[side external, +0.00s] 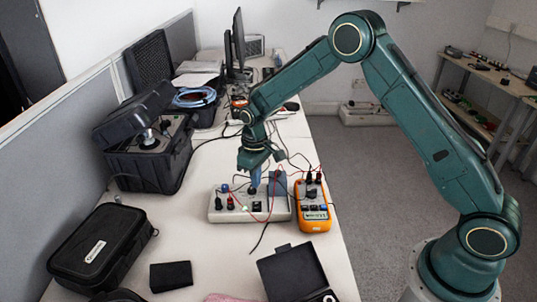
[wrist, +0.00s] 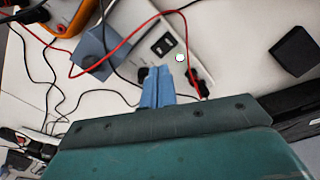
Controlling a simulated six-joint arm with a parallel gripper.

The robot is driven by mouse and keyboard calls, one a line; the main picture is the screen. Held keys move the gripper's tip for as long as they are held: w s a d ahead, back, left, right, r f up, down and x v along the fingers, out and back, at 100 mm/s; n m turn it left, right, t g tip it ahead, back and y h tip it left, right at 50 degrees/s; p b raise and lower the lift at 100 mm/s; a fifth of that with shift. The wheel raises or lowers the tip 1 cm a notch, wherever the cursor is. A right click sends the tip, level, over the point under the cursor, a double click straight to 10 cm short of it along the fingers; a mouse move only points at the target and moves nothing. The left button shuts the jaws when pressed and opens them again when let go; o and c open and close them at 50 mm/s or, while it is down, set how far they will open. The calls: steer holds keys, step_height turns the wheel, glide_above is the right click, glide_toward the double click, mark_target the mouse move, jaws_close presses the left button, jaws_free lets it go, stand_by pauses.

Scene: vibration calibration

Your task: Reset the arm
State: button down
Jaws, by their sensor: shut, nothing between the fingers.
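My green arm reaches in from the right over the white table. My gripper (side external: 255,178) points down just above the grey-white instrument box (side external: 235,213), close to its sockets. In the wrist view the blue fingers of my gripper (wrist: 157,80) are together, with nothing between them. The box (wrist: 190,48) lies beyond the fingertips, with a black rocker switch (wrist: 163,44), dark knobs and a small round light with a green edge. I cannot tell whether the fingertips touch the box.
An orange multimeter (side external: 313,206) stands right of the box, with red and black leads looping near my gripper. A blue-grey block (side external: 277,184) sits close by. Black cases (side external: 100,245) and an open case (side external: 150,145) line the left. A small black box (side external: 171,276) lies in front.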

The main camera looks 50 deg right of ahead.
steer(key=s+r+t, duration=0.1)
steer(key=s+r, duration=0.3)
steer(key=r, duration=0.3)
steer(key=s+d+r+m+t, duration=0.1)
steer(key=s+r, duration=0.4)
steer(key=r, duration=0.2)
steer(key=s+r+t, duration=0.1)
steer(key=s+r, duration=0.3)
steer(key=r, duration=0.4)
steer(key=s+d+r+m+t, duration=0.1)
steer(key=s+r, duration=0.3)
steer(key=s, duration=1.6)
steer(key=shift+s+m+t, duration=0.25)
steer(key=shift+m+t, duration=0.25)
steer(key=shift+t, duration=0.3)
steer(key=shift+d+r, duration=0.1)
